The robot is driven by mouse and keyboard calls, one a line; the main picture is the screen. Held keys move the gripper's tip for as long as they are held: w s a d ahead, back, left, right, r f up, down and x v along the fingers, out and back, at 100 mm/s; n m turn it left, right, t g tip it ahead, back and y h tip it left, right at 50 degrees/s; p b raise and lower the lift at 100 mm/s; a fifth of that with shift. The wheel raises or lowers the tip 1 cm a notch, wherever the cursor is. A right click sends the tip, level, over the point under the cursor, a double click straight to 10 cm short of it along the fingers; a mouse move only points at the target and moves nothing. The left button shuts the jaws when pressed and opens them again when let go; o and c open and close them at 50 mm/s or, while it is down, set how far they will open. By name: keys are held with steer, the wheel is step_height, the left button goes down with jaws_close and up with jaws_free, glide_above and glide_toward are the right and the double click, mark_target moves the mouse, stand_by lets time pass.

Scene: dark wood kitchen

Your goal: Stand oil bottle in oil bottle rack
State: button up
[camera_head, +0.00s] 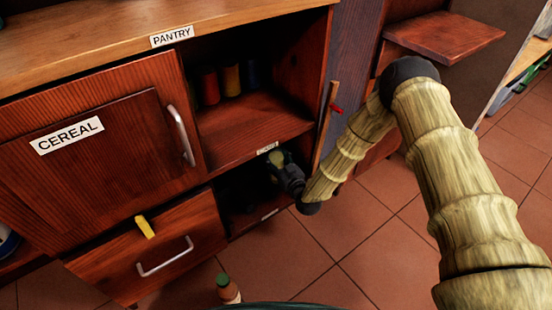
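My gripper (276,161) is at the mouth of the dark lower shelf, below the open pantry shelf. A small yellow-green patch shows at its fingers; I cannot tell whether it is a held bottle or part of the gripper. Whether the fingers are open or shut is not clear. A small tan bottle-like thing with a green top (228,289) stands at the bottom edge of the view, well apart from my gripper. I cannot tell if it is an oil bottle. No oil bottle rack can be made out; the lower shelf's inside is dark.
The open pantry shelf (245,128) holds red, yellow and blue jars at the back. The cereal cabinet door (80,150) is shut. Below it, a drawer (160,250) stands out, with a yellow block (145,227) at its top edge. Tiled floor (370,250) is clear right of the cabinet.

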steer(key=o, duration=0.4)
steer(key=shift+c, duration=0.2)
steer(key=shift+r, duration=0.2)
steer(key=s+d+f+m+g+h+p, duration=0.15)
steer(key=s+d+f+g+p, duration=0.3)
steer(key=s, duration=0.95)
steer(key=s+d+f+m+g+h+p, duration=0.1)
steer(key=s+d+f+g+h, duration=0.2)
steer(key=s+d+f, duration=0.7)
steer(key=s+d+r+m+g+h, duration=0.1)
steer(key=s+d+r+g, duration=0.1)
steer(key=s, duration=0.7)
steer(key=s+d+r+m+g+h, duration=0.1)
steer(key=s+d+r+g, duration=0.1)
steer(key=s, duration=0.7)
steer(key=s+d+r+m+g+h, duration=0.1)
steer(key=s+d+g, duration=0.3)
steer(key=s, duration=0.5)
steer(key=shift+s+r+h, duration=0.35)
steer(key=shift+r+h, duration=0.1)
steer(key=shift+r, duration=0.15)
steer(key=shift+d+m, duration=0.1)
steer(key=shift+m, duration=0.15)
